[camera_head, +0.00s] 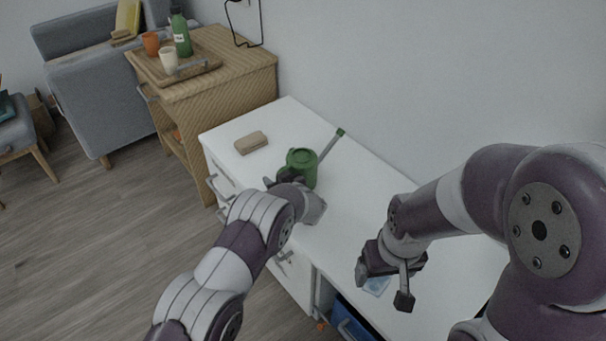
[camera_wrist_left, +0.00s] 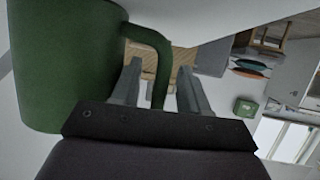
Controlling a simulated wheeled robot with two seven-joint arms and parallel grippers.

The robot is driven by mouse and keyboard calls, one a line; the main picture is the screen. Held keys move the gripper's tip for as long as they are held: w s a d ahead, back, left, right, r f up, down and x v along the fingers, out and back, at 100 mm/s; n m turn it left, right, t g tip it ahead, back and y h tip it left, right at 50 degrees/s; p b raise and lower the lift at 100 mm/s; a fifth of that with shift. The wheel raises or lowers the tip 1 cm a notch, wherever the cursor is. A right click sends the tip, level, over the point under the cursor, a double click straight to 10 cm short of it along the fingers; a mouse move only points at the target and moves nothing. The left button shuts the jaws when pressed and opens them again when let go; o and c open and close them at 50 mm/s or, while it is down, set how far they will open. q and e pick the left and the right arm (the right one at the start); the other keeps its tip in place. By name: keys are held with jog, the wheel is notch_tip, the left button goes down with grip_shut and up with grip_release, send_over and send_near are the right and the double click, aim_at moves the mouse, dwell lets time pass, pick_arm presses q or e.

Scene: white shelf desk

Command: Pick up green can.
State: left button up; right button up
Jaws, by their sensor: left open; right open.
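The green can (camera_head: 304,160) stands on the white desk, with a long spout reaching to the upper right. In the left wrist view its body (camera_wrist_left: 62,70) fills the left side, and its curved handle (camera_wrist_left: 160,50) passes between my left fingers. My left gripper (camera_head: 281,180) is at the near left side of the can, and it also shows in the left wrist view (camera_wrist_left: 159,72). It is open, with a finger on each side of the handle and gaps visible. My right gripper (camera_head: 383,287) is open and empty over the nearer part of the desk.
A tan block (camera_head: 251,143) lies on the desk left of the can. A light blue item (camera_head: 376,286) lies below my right gripper. A wooden cabinet (camera_head: 235,75) with a tray, bottle and cups stands beyond. The wall runs behind the desk.

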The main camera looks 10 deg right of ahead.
pick_arm(q)
jog(key=shift+w+a, duration=0.1)
jog(key=shift+w, duration=0.1)
grip_shut()
jog(key=shift+r, duration=0.2)
